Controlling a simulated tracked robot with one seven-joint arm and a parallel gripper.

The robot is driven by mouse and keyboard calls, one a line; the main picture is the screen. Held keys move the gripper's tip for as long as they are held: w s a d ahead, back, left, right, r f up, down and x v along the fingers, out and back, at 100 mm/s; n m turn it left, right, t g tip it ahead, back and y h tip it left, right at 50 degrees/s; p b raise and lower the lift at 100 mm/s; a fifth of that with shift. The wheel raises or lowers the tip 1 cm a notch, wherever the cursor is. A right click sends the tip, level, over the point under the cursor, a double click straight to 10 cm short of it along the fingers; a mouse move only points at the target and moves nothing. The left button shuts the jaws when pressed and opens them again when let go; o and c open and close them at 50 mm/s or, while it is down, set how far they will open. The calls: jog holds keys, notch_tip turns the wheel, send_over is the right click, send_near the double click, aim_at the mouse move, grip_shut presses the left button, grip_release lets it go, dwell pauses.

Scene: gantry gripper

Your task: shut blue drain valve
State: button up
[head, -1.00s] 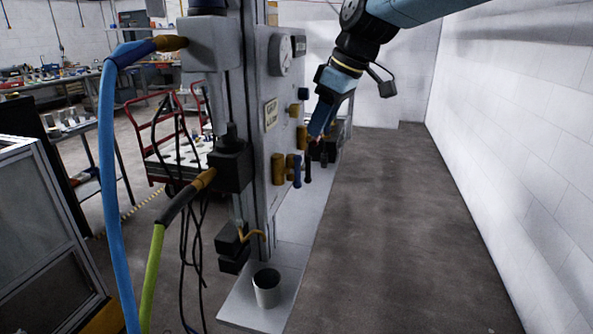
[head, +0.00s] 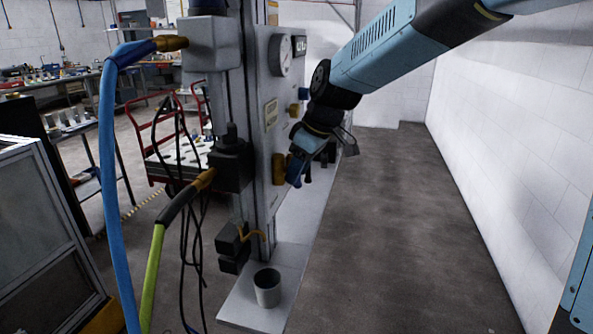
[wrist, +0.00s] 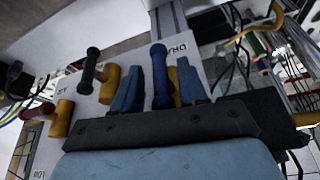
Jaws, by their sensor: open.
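The blue drain valve handle (wrist: 159,78) shows in the wrist view as a dark blue grip, with part of a label reading "DRA" beside it. A brass valve body (wrist: 174,84) is partly visible behind it. My gripper (wrist: 158,68) is open, with one blue finger on each side of the blue handle. I cannot tell whether either finger touches it. In the head view my gripper (head: 295,170) is low at the panel, covering the blue handle.
A black-handled valve (wrist: 91,65) with a brass body stands just left of my gripper in the wrist view. The panel (head: 272,120) carries a gauge (head: 280,56) and brass fittings. A metal cup (head: 267,288) stands on the base plate (head: 238,303). The floor to the right is clear.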

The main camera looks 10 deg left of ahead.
jog(key=shift+a+f, duration=0.1)
jog(key=shift+f, duration=0.2)
grip_shut()
jog(key=shift+a, duration=0.1)
